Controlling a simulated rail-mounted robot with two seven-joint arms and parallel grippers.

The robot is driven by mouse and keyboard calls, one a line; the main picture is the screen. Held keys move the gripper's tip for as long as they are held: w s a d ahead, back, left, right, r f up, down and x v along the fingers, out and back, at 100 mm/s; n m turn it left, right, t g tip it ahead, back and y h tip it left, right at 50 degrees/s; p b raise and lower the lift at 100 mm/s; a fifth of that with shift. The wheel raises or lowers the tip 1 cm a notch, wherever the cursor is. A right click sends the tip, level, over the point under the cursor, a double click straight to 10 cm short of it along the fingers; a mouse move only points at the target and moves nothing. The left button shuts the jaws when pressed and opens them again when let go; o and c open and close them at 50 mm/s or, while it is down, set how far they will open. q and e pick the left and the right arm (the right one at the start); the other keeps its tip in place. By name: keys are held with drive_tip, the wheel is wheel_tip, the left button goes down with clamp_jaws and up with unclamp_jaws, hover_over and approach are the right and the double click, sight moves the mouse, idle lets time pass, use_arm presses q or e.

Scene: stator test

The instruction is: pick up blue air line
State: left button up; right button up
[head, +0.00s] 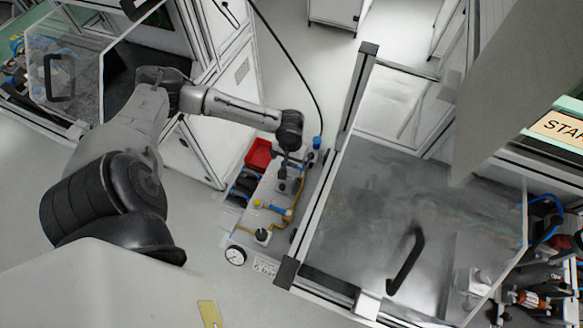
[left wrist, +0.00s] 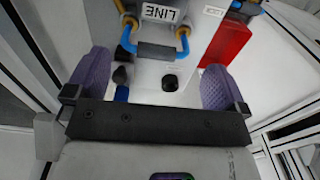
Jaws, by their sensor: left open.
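My left gripper (head: 284,172) reaches down over a small pneumatic panel (head: 262,195). In the left wrist view the gripper (left wrist: 153,85) is open, with its two purple fingertips wide apart and nothing between them touching. A blue tube loop (left wrist: 127,38) with a grey-blue block shows on the panel beyond the fingers, below a label reading LINE. A blue piece (left wrist: 122,93) lies beside the left fingertip, partly hidden by the gripper body. In the head view a blue fitting (head: 317,143) stands at the panel's far right, at the lower end of a black hose. My right gripper is not in view.
A red bin (head: 258,154) sits at the panel's far left, and a round gauge (head: 235,256) at its near end. A glass-walled enclosure with a black handle (head: 406,260) stands close on the right. A white cabinet is on the left. Open floor lies in front.

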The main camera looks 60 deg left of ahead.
sight(291, 164)
use_arm(q)
drive_tip(key=shift+d+f+b, duration=0.15)
drive_tip(key=shift+f+b, duration=0.25)
drive_tip(key=shift+f, duration=0.95)
drive_tip(key=shift+d+f+b, duration=0.1)
drive_tip(key=shift+f+b, duration=0.3)
drive_tip(key=shift+f, duration=0.9)
drive_tip(key=shift+c, duration=0.5)
drive_tip(key=c, duration=0.7)
drive_tip(key=shift+o, duration=0.2)
drive_tip(key=shift+r, duration=0.1)
